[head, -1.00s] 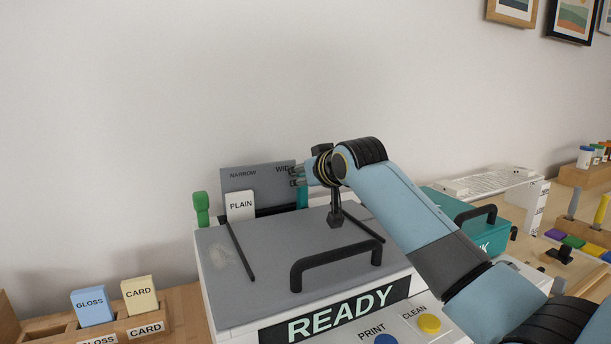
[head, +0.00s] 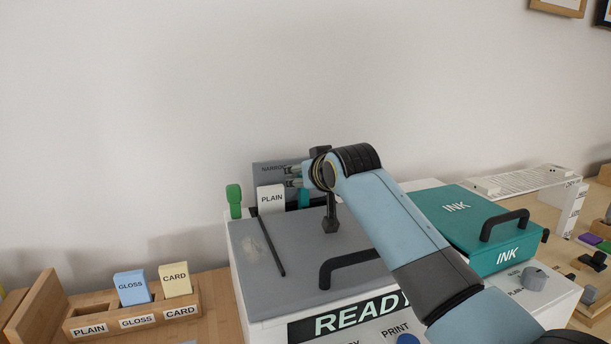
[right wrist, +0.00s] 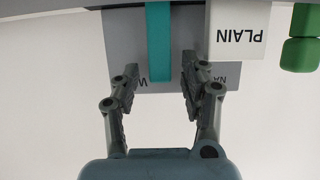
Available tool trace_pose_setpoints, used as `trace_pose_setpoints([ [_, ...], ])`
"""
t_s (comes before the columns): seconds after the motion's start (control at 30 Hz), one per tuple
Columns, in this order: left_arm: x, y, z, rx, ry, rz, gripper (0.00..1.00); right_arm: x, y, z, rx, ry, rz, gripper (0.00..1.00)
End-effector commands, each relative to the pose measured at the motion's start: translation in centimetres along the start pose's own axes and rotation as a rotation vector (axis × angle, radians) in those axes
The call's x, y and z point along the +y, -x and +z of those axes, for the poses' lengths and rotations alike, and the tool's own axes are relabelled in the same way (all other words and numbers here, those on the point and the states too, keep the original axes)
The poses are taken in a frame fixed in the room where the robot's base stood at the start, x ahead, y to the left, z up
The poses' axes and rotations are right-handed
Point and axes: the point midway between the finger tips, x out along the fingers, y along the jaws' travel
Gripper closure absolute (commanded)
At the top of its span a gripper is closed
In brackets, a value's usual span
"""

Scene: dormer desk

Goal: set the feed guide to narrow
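The feed guide is a teal upright strip (head: 304,196) at the back of the printer; it also shows in the right wrist view (right wrist: 159,42). It stands before the grey back plate (right wrist: 118,50), between the WIDE and NARROW labels, to the right of the PLAIN paper (head: 271,199) in the head view. My right gripper (head: 292,176) is open, with one finger on each side of the guide in the right wrist view (right wrist: 160,68). A narrow gap shows on both sides of the strip. WIDE is mostly hidden. My left gripper is out of view.
The printer lid (head: 300,262) with its black handle (head: 352,263) lies below my right arm. A green knob (head: 235,200) stands left of the paper. A teal INK cover (head: 475,225) is at the right, a wooden card holder (head: 205,304) at the left.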

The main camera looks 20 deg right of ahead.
Motion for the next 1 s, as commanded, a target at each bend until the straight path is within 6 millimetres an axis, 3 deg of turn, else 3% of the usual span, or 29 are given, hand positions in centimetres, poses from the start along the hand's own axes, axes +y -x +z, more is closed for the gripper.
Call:
trace_pose_setpoints([
  [0.27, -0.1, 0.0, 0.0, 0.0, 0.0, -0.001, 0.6, 0.0, 1.1, 0.0, 0.001, 0.0, 0.0, 0.56],
  [0.7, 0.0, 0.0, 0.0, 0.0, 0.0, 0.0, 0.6, 0.0, 10.0, 0.0, 0.001, -0.001, 0.0, 0.56],
  [1.0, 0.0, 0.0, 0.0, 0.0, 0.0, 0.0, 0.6, 0.0, 12.0, 0.0, -0.001, 0.0, 0.0, 0.56],
])
